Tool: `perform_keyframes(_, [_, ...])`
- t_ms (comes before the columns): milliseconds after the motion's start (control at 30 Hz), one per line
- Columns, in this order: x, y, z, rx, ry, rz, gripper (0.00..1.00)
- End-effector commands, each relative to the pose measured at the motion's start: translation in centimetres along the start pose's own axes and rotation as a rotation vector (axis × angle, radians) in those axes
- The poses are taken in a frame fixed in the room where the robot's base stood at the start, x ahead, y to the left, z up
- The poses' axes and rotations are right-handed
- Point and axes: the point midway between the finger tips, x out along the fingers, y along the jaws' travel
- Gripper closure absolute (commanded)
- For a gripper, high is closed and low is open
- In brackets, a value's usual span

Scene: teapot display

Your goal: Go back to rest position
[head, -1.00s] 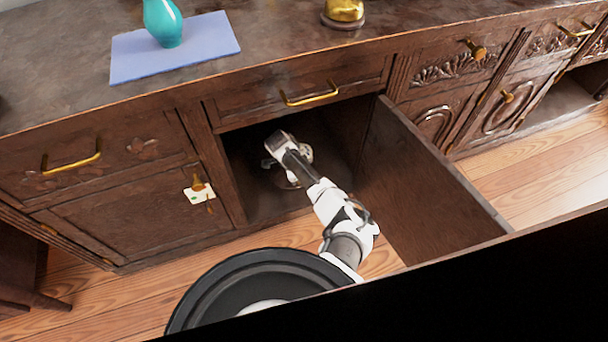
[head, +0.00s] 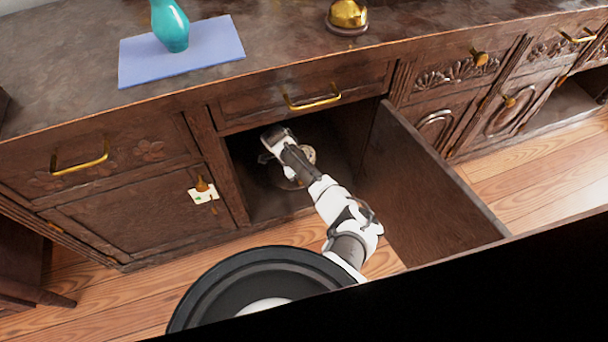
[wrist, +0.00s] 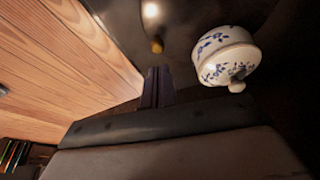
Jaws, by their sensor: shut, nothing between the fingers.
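My gripper (head: 272,148) reaches into the open cabinet compartment (head: 262,205) in the head view. Its fingertips are hard to make out there. In the wrist view my gripper's dark fingers (wrist: 157,87) are together with nothing between them. A white porcelain pot with blue flowers (wrist: 224,50) is beside the fingers, to their right and apart from them in the picture. In the head view the pot (head: 308,153) is mostly hidden behind my gripper.
The open cabinet door (head: 425,180) stands to the right of my arm. A drawer with a gold handle (head: 312,103) is above the compartment. On the top are a teal vase (head: 170,25) on a blue mat (head: 215,50) and a gold object (head: 347,14).

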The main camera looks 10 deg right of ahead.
Motion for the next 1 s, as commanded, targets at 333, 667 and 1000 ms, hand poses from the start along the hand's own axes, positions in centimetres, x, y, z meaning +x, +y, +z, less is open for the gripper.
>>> perform_keyframes(333, [-7.8,0.0,-0.1,0.001,0.0,-0.002,1.0])
perform_keyframes(667, [-9.8,0.0,0.0,0.0,0.0,0.0,1.0])
perform_keyframes(1000, [-9.9,1.4,1.1,-0.177,0.04,-0.01,1.0])
